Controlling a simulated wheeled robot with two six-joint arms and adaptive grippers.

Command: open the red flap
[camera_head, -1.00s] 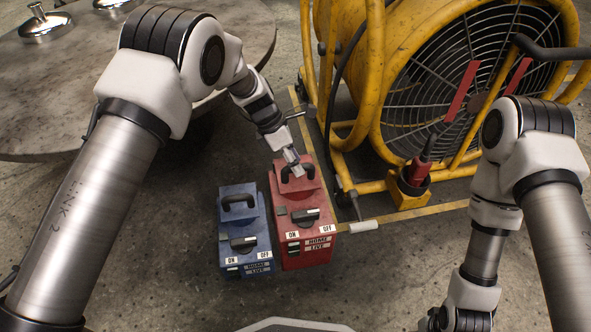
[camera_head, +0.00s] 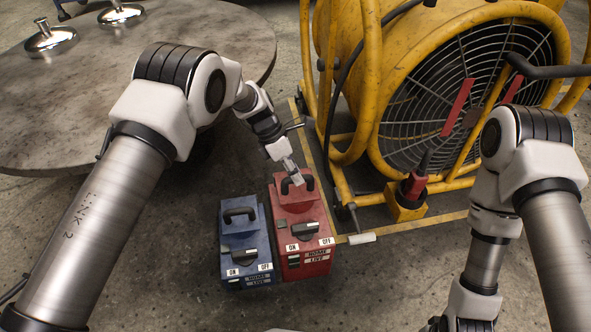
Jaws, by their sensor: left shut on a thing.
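The red box (camera_head: 305,262) stands on the floor right of a blue box. Its red flap (camera_head: 291,206), with a black handle (camera_head: 299,187), is on top toward the back and looks down. My left gripper (camera_head: 292,178) reaches in from behind and above and is shut on the black handle. The fingers hide part of the handle. A dark rotary switch (camera_head: 305,230) with ON and OFF labels is in front of the flap. My right arm leaves the view at the bottom right, and its gripper does not show.
The blue box (camera_head: 243,250) stands close on the left. A yellow fan (camera_head: 350,85) in a tube frame stands behind right. A round grey table (camera_head: 60,120) with metal lids is at the upper left. The floor in front is free.

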